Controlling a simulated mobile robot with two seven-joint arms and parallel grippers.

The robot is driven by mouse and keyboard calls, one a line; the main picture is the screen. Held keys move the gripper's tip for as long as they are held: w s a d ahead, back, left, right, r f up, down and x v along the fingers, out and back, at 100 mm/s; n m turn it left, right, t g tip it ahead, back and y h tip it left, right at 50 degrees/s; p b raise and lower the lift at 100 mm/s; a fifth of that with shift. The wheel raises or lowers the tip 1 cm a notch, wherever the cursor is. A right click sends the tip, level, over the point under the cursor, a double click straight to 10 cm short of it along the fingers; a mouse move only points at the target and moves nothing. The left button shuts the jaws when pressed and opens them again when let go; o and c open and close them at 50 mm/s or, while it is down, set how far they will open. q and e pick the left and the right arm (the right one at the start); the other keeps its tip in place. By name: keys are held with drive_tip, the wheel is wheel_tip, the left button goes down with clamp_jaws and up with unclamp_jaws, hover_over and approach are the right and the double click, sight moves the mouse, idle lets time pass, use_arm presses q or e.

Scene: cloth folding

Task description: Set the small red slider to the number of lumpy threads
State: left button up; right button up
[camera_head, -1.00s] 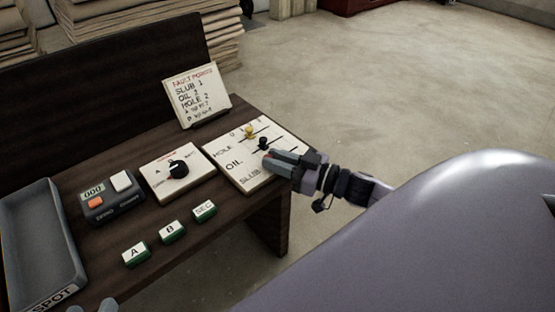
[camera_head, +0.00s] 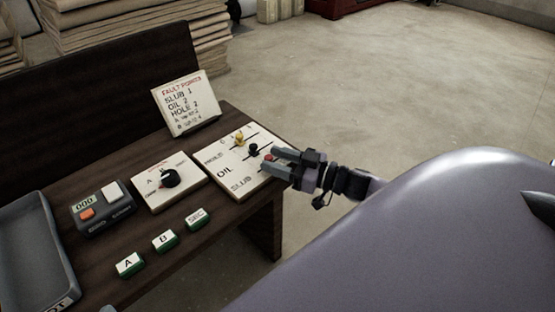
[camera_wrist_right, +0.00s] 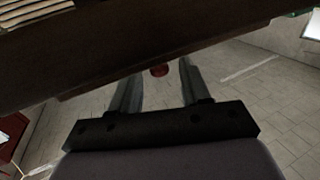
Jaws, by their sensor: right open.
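The small red slider (camera_head: 268,157) sits on the SLUB row of a white slider board (camera_head: 236,180), at the board's right side. My right gripper (camera_head: 276,162) is open, with its fingertips at the red slider. In the right wrist view the red knob (camera_wrist_right: 159,70) shows between the two open fingers (camera_wrist_right: 156,77); I cannot tell whether they touch it. A yellow slider (camera_head: 240,138) and a black slider (camera_head: 253,149) sit on the HOLE and OIL rows. Only a grey tip, probably my left gripper (camera_head: 107,308), shows at the bottom edge.
A fault points card (camera_head: 185,102) stands behind the board. A dial box (camera_head: 150,190), a counter (camera_head: 100,208) reading 000, green-edged blocks (camera_head: 164,240) and a grey tray (camera_head: 66,262) share the dark table. The floor to the right is clear.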

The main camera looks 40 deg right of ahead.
use_arm(q)
drive_tip(key=shift+r, duration=0.1)
use_arm(e)
drive_tip(key=shift+s+d, duration=0.15)
drive_tip(key=shift+s, duration=0.15)
use_arm(q)
drive_tip(key=shift+w+d+r+n+g+h+p, duration=0.15)
drive_tip(key=shift+d+n+g+h+p, duration=0.25)
drive_tip(key=shift+d+p, duration=0.7)
use_arm(e)
drive_tip(key=v, duration=0.6)
drive_tip(key=shift+s, duration=0.25)
use_arm(q)
drive_tip(key=shift+a, duration=0.25)
use_arm(e)
drive_tip(key=shift+d, duration=0.1)
